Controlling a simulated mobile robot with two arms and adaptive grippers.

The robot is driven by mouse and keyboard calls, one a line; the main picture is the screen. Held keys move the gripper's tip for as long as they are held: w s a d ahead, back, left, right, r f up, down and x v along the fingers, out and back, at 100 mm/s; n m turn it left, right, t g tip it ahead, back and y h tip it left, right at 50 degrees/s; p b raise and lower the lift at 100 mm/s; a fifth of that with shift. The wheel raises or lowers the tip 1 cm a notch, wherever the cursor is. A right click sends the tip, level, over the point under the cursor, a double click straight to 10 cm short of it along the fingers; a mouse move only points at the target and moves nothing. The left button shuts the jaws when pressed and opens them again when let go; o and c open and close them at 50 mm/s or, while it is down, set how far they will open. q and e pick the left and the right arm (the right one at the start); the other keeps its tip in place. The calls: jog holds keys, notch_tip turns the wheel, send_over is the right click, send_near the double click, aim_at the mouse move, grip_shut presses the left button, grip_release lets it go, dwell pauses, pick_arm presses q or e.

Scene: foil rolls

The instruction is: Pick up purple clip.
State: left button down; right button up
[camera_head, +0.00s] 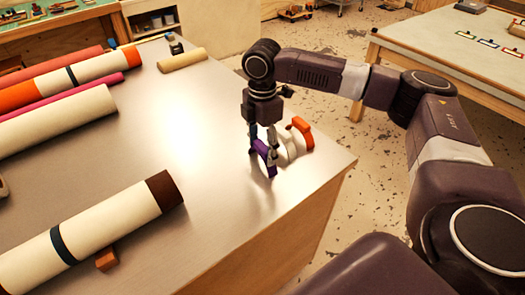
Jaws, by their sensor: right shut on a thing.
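The purple clip (263,157) is a curved open ring standing near the right corner of the metal-topped table. My right gripper (262,150) points down from above and is shut on the purple clip. I cannot tell whether the clip still touches the table top. A white clip (288,147) and an orange clip (304,131) stand close beside it on the right. My left gripper is not in view.
The table (215,120) carries several rolls on the left, including a cream roll with a brown end (110,222) at the front. A small tan roll (182,59) lies at the back. The table's middle is clear. Another table (450,50) stands at the right.

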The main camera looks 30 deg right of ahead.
dwell(0.4)
jog(key=shift+r, duration=0.55)
jog(key=c, duration=0.5)
notch_tip(320, 180, up, 14)
jog(key=shift+a+f+b, duration=0.1)
jog(key=shift+f+b, duration=0.1)
jog(key=shift+b, duration=0.65)
jog(key=c, duration=0.4)
notch_tip(320, 180, up, 5)
jog(key=p, duration=0.2)
send_over(262, 146)
jog(key=shift+c, duration=0.2)
